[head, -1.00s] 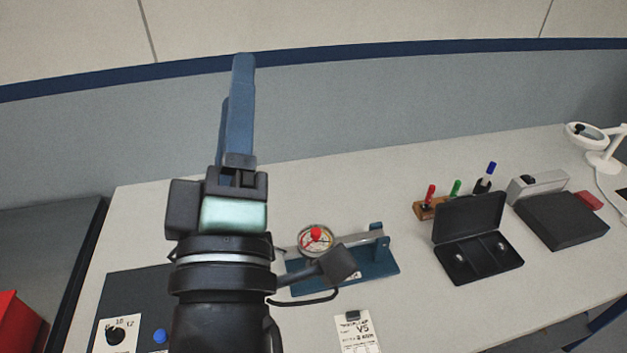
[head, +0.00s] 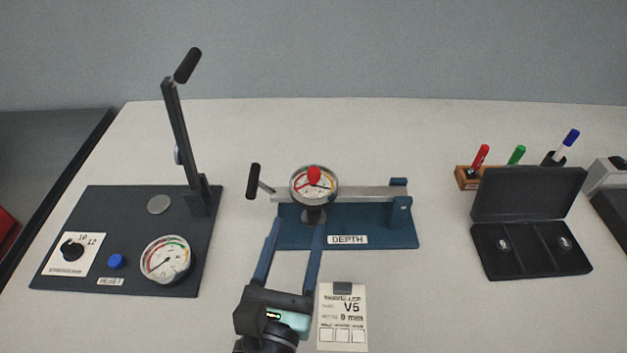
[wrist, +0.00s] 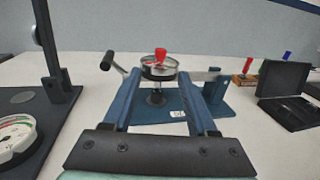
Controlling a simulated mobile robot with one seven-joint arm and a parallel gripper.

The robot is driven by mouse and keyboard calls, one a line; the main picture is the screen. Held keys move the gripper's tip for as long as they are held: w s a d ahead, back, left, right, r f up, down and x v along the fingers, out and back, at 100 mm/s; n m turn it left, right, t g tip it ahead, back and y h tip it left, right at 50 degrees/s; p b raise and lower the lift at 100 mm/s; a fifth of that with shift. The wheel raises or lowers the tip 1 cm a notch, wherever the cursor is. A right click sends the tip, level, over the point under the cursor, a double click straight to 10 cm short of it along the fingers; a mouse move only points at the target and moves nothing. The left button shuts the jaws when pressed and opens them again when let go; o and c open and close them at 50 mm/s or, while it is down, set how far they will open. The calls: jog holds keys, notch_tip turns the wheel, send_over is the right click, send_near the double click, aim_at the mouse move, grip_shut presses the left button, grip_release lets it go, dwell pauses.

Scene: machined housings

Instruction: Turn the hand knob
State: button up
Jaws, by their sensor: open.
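The blue DEPTH fixture (head: 365,228) stands mid-table with a round dial gauge (head: 300,187) on a grey bar. A red knob (head: 314,175) sits on top of the dial; it also shows in the wrist view (wrist: 160,54). A dark round piece (head: 314,215) is below the dial. A black-handled lever (head: 254,181) sticks out at the left. I cannot tell which part is the hand knob. My gripper (head: 297,224) is open and empty in front of the fixture. In the wrist view its fingers (wrist: 156,76) spread either side of the dial's stem, with no visible contact.
A dark panel (head: 120,215) at left carries a tall lever (head: 178,130), a black selector knob (head: 72,249), a blue button (head: 116,261) and a gauge (head: 166,259). A paper card (head: 342,315) lies beside my gripper. An open black case (head: 528,195) and markers (head: 517,155) are at right.

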aim_at(312, 179)
jog(key=w, duration=0.3)
jog(key=w+d, duration=0.1)
jog(key=w, duration=0.2)
jog(key=w+d, duration=0.1)
jog(key=w, duration=0.3)
jog(key=shift+s, duration=0.1)
grip_shut()
